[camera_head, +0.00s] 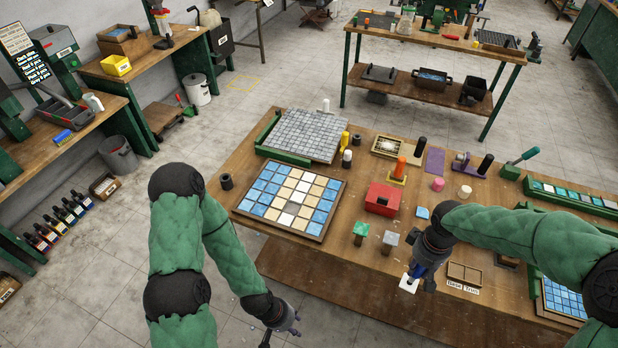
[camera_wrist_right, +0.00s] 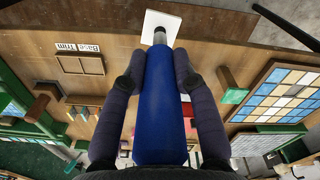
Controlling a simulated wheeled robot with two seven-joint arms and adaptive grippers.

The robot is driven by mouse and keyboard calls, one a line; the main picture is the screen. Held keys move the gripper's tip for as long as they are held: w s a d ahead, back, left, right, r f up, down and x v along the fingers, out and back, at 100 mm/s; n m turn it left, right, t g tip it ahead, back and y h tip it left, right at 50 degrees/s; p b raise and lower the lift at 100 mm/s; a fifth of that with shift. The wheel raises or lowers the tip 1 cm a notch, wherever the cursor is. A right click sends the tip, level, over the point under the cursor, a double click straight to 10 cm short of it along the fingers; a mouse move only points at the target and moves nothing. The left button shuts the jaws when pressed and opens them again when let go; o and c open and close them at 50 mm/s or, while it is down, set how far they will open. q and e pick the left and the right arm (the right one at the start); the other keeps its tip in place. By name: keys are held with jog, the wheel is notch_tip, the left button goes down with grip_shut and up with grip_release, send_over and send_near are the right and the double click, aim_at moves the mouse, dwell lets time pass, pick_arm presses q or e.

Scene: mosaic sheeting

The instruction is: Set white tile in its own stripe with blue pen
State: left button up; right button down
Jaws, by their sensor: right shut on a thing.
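My right gripper (camera_head: 426,262) is shut on the blue pen (camera_wrist_right: 160,110). The pen also shows in the head view (camera_head: 416,271), pointing down near the table's front edge. A white tile (camera_head: 409,284) is at the pen's tip; it also shows in the right wrist view (camera_wrist_right: 161,22). The mosaic board (camera_head: 240,209) lies to the left on the table, with blue, cream and white tiles in stripes. One darker, grey cell (camera_head: 293,208) shows in its middle stripe. My left gripper (camera_head: 281,331) is empty over the floor in front of the table, its fingers apart.
Posts with a green tile (camera_head: 361,229) and a grey tile (camera_head: 390,238) stand between the board and the pen. A red box (camera_head: 383,198) stands behind them. A "Base Trim" tray (camera_head: 464,273) is right of the pen. A grey mosaic sheet (camera_head: 304,134) lies behind the board.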

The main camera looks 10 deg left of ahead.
jog(key=w+a+f+m+b, duration=0.2)
jog(key=f+b, duration=0.4)
jog(key=f, duration=0.2)
jog(key=w+a+f+m+b, duration=0.1)
jog(key=a+f+m+b, duration=0.1)
jog(key=f+b, duration=0.4)
notch_tip(320, 180, down, 2)
jog(key=shift+w+a+f+m, duration=0.2)
jog(key=shift+w+a+m, duration=0.15)
jog(key=shift+a+m, duration=0.1)
